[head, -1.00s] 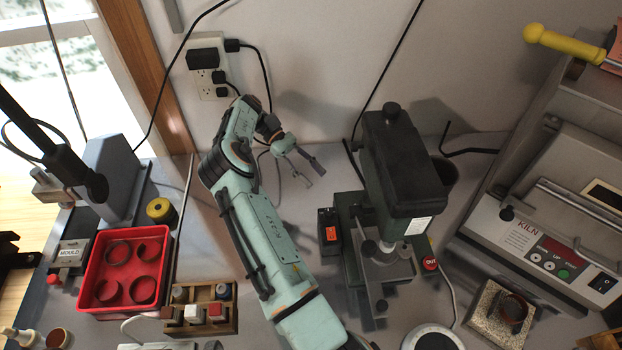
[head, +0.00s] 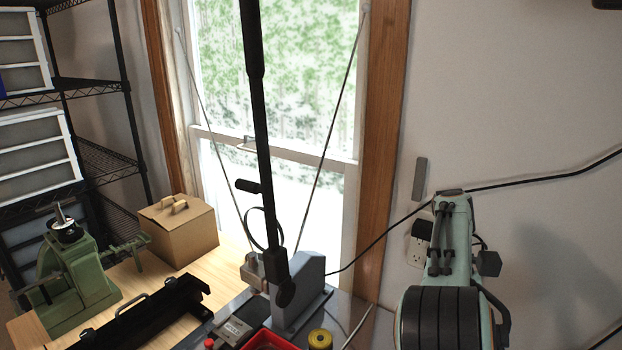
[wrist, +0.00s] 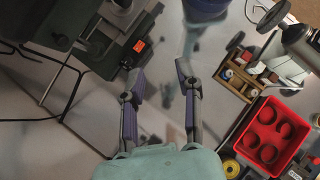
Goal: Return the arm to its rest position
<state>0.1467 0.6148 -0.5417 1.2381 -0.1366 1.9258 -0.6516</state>
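My arm (head: 444,318) stands upright at the right of the head view, in front of the wall. Its gripper end is not visible there. In the wrist view my gripper (wrist: 158,68) points away from the camera. Its two fingers are spread apart with only the grey bench top behind them, and it holds nothing. The fingers appear clear of the bench and of the things on it.
The lever press (head: 294,288) stands left of my arm. The wrist view shows a red tray (wrist: 247,138), a wooden rack (wrist: 228,88) and the drill press (wrist: 84,58). A cardboard box (head: 182,238) and green machine (head: 68,275) are further left.

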